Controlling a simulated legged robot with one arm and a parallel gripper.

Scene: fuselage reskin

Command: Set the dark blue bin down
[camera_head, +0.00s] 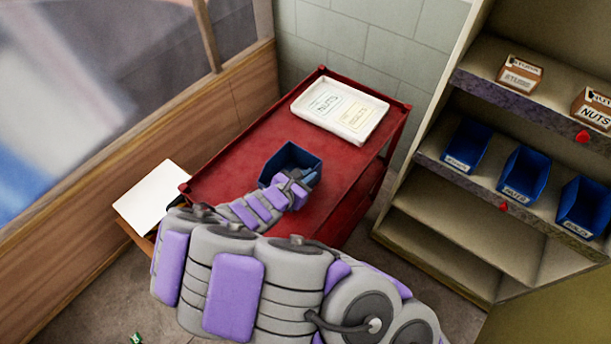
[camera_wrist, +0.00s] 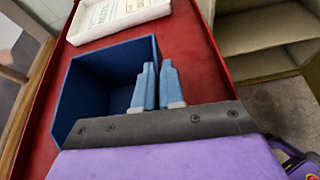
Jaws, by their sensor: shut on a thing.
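The dark blue bin (camera_head: 288,160) is at the red cart's top, in front of my arm's end. It also shows in the wrist view (camera_wrist: 95,85), open side up and empty as far as I see. My gripper (camera_wrist: 152,88) is shut on the bin's near right wall, its light blue fingers close together. In the head view my gripper (camera_head: 306,180) is partly hidden by the wrist. The red cart (camera_head: 225,172) lies under the bin. I cannot tell whether the bin's base touches the cart top.
A white tray (camera_head: 368,127) with labels for nuts sits at the cart's far end. A shelf unit (camera_head: 440,225) on the right holds several blue bins (camera_head: 525,175) and cardboard boxes (camera_head: 520,74). A white sheet (camera_head: 153,194) lies left of the cart. The cart top left of the bin is clear.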

